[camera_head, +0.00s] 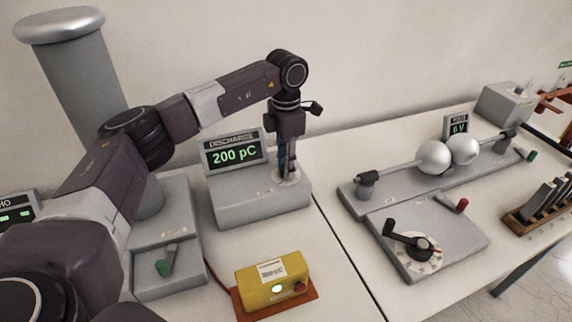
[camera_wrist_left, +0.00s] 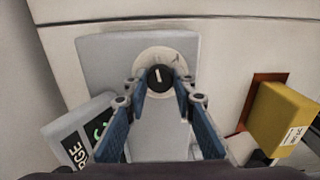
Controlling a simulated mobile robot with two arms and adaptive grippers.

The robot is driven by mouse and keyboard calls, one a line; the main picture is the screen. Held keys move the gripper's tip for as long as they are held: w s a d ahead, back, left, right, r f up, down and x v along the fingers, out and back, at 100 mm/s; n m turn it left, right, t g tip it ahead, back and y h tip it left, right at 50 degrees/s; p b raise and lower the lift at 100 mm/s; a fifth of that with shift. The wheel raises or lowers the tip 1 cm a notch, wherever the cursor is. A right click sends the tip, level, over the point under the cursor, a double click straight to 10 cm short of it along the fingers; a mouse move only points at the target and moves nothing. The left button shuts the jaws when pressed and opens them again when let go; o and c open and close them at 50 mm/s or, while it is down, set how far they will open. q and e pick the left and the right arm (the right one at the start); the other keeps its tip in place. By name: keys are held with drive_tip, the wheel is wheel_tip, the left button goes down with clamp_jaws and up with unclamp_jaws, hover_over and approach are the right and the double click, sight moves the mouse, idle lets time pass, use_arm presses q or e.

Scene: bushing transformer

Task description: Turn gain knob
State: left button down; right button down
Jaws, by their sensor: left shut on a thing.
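The gain knob is a black round knob (camera_wrist_left: 160,77) with a white pointer line, on a pale dial disc (camera_wrist_left: 183,58) on top of a grey discharge unit (camera_head: 262,205). The unit's display (camera_head: 235,152) reads "200 pC" in green. My left gripper (camera_head: 287,172) points straight down over the dial. In the left wrist view its blue-padded fingers (camera_wrist_left: 160,92) sit on either side of the knob, shut on it. In the head view the fingers hide the knob. My right gripper is not in view.
A grey panel with a black crank (camera_head: 410,240) and two metal spheres (camera_head: 447,153) stand to the right. A grey column (camera_head: 85,85) rises at the back left.

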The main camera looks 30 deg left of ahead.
use_arm(q)
drive_tip(key=shift+r, duration=0.1)
drive_tip(key=c, duration=1.6)
unclamp_jaws()
wheel_tip(320, 180, up, 12)
